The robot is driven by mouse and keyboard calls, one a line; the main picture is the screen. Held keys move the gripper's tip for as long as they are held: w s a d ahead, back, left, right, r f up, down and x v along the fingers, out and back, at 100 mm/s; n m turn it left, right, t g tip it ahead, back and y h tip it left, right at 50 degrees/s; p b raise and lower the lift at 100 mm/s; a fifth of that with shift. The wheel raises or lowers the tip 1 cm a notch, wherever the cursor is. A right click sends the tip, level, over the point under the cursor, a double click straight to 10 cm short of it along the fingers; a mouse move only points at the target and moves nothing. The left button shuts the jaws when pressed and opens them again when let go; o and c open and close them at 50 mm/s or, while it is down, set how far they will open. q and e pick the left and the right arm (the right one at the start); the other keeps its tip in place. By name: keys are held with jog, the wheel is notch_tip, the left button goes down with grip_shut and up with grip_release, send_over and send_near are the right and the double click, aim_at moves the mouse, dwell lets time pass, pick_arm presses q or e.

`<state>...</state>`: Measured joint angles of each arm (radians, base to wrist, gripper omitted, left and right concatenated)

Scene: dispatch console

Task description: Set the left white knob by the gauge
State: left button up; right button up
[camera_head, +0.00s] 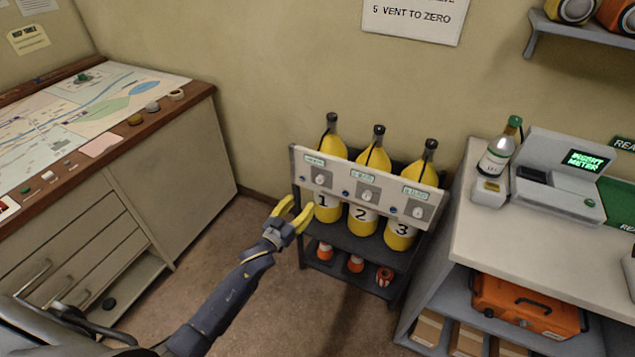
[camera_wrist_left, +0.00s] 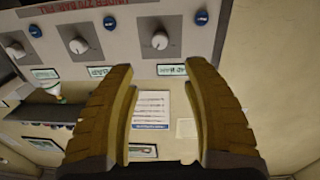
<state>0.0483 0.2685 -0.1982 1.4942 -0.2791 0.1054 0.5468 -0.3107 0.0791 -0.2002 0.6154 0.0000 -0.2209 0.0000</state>
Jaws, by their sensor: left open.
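A white panel (camera_head: 340,185) in front of three yellow cylinders carries three white knobs, each below a small green-lettered label. The left white knob (camera_head: 320,180) is in front of cylinder 1. In the left wrist view, which looks inverted, this knob (camera_wrist_left: 160,41) is the rightmost, with its label (camera_wrist_left: 172,70) below it. The labels are too small to read. My left gripper (camera_head: 293,214) has yellow fingers and is open and empty, to the lower left of that knob. In the wrist view the fingers (camera_wrist_left: 160,85) are spread and do not touch the knob. My right gripper is not shown.
The cylinders stand in a dark rack (camera_head: 350,243) with orange items on its lower shelf. Blue buttons (camera_wrist_left: 201,18) sit near the knobs. A map desk (camera_head: 190,95) stands at left, a white counter (camera_head: 480,235) at right.

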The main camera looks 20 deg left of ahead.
aim_at(319, 181)
pick_arm(q)
jog(key=x, duration=1.1)
jog(key=shift+x, duration=0.9)
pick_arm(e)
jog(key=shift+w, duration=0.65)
pick_arm(q)
grip_shut()
